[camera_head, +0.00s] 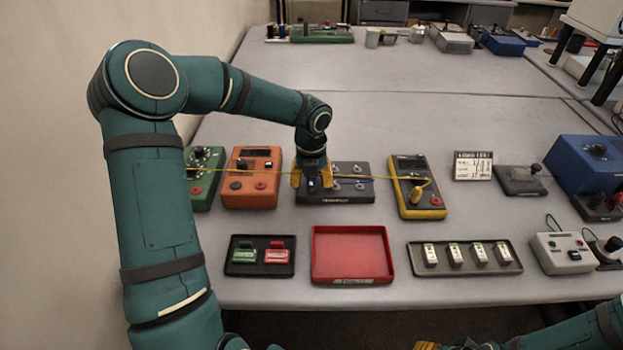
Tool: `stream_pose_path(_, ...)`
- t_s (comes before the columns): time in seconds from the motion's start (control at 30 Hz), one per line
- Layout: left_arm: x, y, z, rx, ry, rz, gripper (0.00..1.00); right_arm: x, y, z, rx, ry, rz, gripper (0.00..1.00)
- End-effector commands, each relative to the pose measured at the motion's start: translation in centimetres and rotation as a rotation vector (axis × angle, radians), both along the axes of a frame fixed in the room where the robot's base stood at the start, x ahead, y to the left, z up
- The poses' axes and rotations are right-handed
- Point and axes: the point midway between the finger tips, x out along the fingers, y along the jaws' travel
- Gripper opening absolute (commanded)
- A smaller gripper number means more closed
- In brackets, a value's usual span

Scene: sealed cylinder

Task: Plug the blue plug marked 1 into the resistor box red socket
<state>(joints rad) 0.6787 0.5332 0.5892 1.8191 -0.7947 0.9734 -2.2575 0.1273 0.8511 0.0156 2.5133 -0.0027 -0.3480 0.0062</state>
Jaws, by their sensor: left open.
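My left gripper (311,183) is open, pointing down over the left part of a black terminal box (352,196). A small bluish thing, possibly the blue plug (311,183), shows between its yellow fingers; no mark is legible. A green box (206,179) with knobs has a red socket (196,190); it may be the resistor box, but I cannot read a label. An orange box (254,166) also has a red socket (260,186). My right gripper (427,346) shows only as a yellow tip at the bottom edge, so its state is hidden.
A yellow cable (375,177) runs across the boxes to a yellow multimeter (418,188). In front lie a black tray (231,267), a red tray (351,233) and a grey tray (464,270) with several white pieces.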

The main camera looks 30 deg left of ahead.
Motion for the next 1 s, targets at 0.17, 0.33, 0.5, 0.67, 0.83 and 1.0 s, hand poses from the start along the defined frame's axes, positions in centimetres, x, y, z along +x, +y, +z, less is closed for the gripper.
stream_pose_path(0.17, -0.01, 0.01, 0.01, 0.000, 0.000, 0.000, 0.55, 0.00, 0.00, 0.00, 0.000, 0.000, 0.000, 0.47)
stream_pose_path(0.33, -0.01, 0.00, 0.05, 0.000, 0.000, 0.000, 0.55, 0.00, 0.00, 0.17, 0.000, 0.000, 0.000, 0.47)
stream_pose_path(0.5, -0.02, 0.02, 0.11, 0.000, 0.001, 0.000, 0.55, 0.00, 0.00, 0.61, 0.000, 0.000, 0.000, 0.47)
stream_pose_path(0.67, -0.02, 0.01, 0.05, 0.001, 0.001, 0.000, 0.55, 0.00, 0.00, 0.74, 0.000, 0.000, 0.000, 0.47)
stream_pose_path(0.83, -0.02, 0.01, 0.00, 0.001, 0.001, 0.000, 0.55, 0.00, 0.00, 0.69, 0.000, 0.000, 0.000, 0.47)
stream_pose_path(1.0, -0.02, 0.01, 0.00, 0.000, 0.000, 0.000, 0.01, 0.00, 0.00, 0.69, 0.000, 0.000, 0.000, 0.47)
